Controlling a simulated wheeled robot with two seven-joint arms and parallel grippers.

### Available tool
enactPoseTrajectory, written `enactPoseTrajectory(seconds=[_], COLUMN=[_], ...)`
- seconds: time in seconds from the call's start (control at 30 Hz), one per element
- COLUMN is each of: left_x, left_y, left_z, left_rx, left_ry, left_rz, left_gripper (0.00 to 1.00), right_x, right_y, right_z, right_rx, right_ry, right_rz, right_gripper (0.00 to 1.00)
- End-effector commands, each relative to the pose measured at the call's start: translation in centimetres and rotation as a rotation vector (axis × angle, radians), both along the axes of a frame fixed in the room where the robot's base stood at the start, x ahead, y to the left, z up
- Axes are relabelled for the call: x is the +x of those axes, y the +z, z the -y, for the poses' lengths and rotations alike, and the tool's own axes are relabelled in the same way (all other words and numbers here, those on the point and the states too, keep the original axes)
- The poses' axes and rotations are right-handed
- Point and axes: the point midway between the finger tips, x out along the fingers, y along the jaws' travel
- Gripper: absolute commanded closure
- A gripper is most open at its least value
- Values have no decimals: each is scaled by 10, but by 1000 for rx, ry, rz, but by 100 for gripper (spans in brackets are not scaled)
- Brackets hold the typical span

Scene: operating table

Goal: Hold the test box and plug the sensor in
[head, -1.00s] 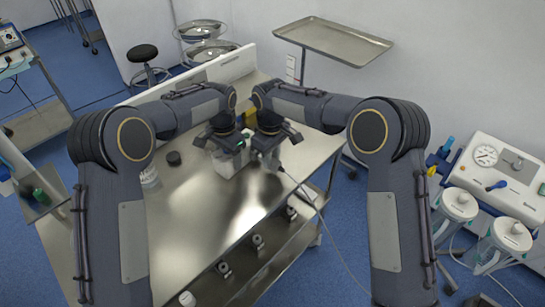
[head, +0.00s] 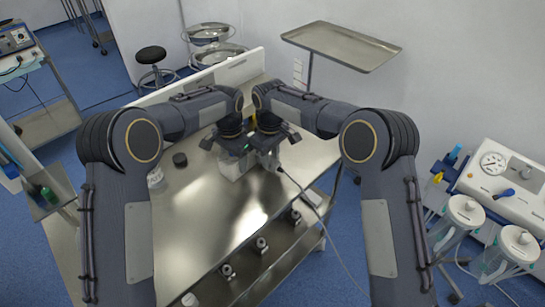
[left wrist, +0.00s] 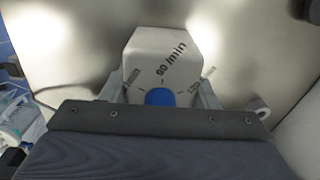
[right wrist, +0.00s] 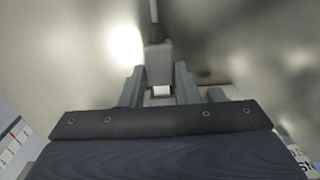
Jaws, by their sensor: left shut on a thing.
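In the left wrist view the box (left wrist: 160,48) shows dial markings with "/min" and a blue knob (left wrist: 160,97). My left gripper (head: 236,152) is shut on the box, with one finger on each side. My right gripper (head: 270,155) is close beside it on the right. In the right wrist view the grey sensor plug (right wrist: 158,58) with a white tip sits between its fingers, which look closed on it. Its cable (head: 317,212) trails off the table. Whether plug and box touch is hidden.
The steel table (head: 200,235) is mostly clear in front. A raised tray (head: 341,46) stands behind, and a suction unit (head: 500,178) is at right.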

Motion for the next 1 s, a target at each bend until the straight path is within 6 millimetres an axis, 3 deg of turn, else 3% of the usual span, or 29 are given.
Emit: enactPoseTrajectory(seconds=[0.03, 0.17, 0.53, 1.0], left_x=[-1, -1, -1, -1], left_y=[1, 1, 1, 0], left_z=[2, 3, 3, 2], left_rx=[-4, -4, -4, -2], left_ry=[-3, -4, -4, -2], left_rz=[-1, -1, -1, -1], left_gripper=[78, 78, 78, 78], right_x=[0, 0, 1, 1], right_y=[1, 1, 8, 98], right_z=[-1, -1, -1, -1], right_rx=[2, 3, 4, 3], right_ry=[-1, -1, -2, -1], right_rz=[2, 3, 3, 4], right_gripper=[64, 48, 48, 48])
